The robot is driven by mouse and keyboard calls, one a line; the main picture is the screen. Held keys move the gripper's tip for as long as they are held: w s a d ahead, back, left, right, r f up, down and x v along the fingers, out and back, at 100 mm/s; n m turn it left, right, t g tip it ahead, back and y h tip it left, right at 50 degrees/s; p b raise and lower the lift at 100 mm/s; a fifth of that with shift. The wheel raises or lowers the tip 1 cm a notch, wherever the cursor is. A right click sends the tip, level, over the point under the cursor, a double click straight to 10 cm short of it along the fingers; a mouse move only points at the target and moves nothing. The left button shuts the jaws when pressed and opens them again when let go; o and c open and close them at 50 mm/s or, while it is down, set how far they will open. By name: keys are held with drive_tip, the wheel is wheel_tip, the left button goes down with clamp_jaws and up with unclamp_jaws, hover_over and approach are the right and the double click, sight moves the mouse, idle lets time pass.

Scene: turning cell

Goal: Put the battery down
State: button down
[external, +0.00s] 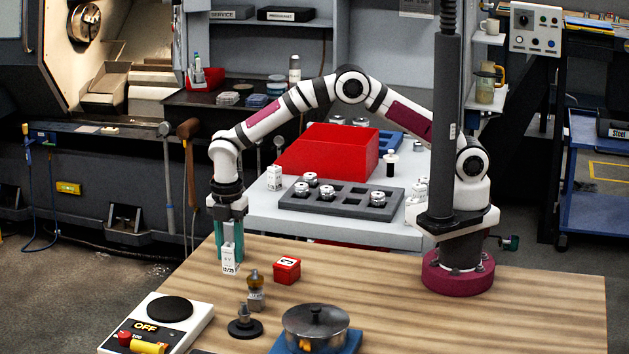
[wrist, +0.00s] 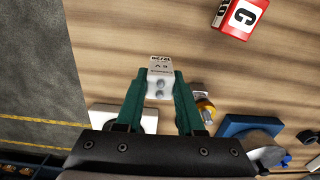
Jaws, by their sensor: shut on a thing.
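The battery (external: 230,262) is a small white block with dark print, upright above or on the left part of the wooden table (external: 420,315). My gripper (external: 231,250) points straight down with its green fingers shut on the battery's sides. In the wrist view the battery (wrist: 160,84) sits between the two fingertips (wrist: 160,76), with two round terminals facing the camera. Whether its underside touches the table is hard to tell.
A red block (external: 287,270) lies right of the battery. Bare wood surrounds the battery's far side.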

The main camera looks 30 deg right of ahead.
drive_tip(key=w+d+r, duration=0.7)
drive_tip(key=d, duration=0.3)
drive_tip(key=w+d+r+m, duration=0.1)
drive_tip(key=w+d+m, duration=0.55)
drive_tip(key=d, duration=0.75)
drive_tip(key=w+d+m, duration=0.3)
drive_tip(key=w+d, duration=0.7)
drive_tip(key=d, duration=0.3)
drive_tip(key=s+d+m, duration=0.2)
drive_tip(key=d+m, duration=0.2)
drive_tip(key=d, duration=1)
drive_tip(key=s+d+m, duration=0.3)
drive_tip(key=d+m, duration=0.2)
drive_tip(key=d, duration=0.9)
drive_tip(key=w+a+f, duration=0.4)
drive_tip(key=w+a, duration=0.1)
drive_tip(key=w+a+f, duration=0.2)
drive_tip(key=w, duration=0.1)
drive_tip(key=shift+w+a+f, duration=0.1)
drive_tip(key=shift+a, duration=0.25)
drive_tip(key=shift+f, duration=1.9)
